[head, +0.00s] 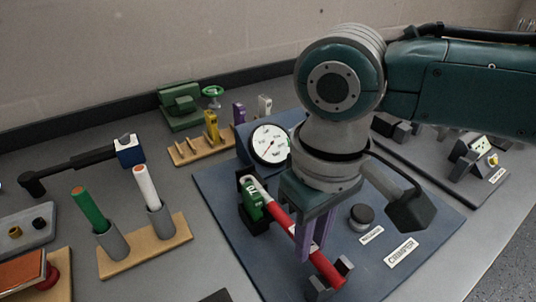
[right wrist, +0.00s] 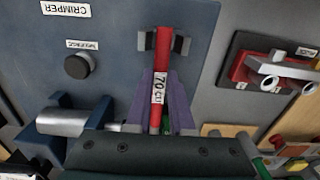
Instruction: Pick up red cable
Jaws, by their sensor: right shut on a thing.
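The red cable (head: 328,268) lies slantwise over the blue crimper board, its lower end in a dark forked rest (head: 343,266). Its upper end has a pale section and reaches a green block (head: 252,198) in a black holder. My right gripper (head: 312,243) points down over the cable, its purple fingers shut on it. In the right wrist view, the fingers (right wrist: 160,105) flank the red cable (right wrist: 164,50), which bears a white label reading "70 CU". The cable's far end still sits between the rest's two dark prongs. My left gripper is not in view.
A round gauge (head: 270,143) and black knob (head: 362,216) are on the crimper board. Green (head: 89,208) and white (head: 147,187) cables stand in grey cups on a wooden base to the left. A green vise-like device (head: 181,105) stands at the back.

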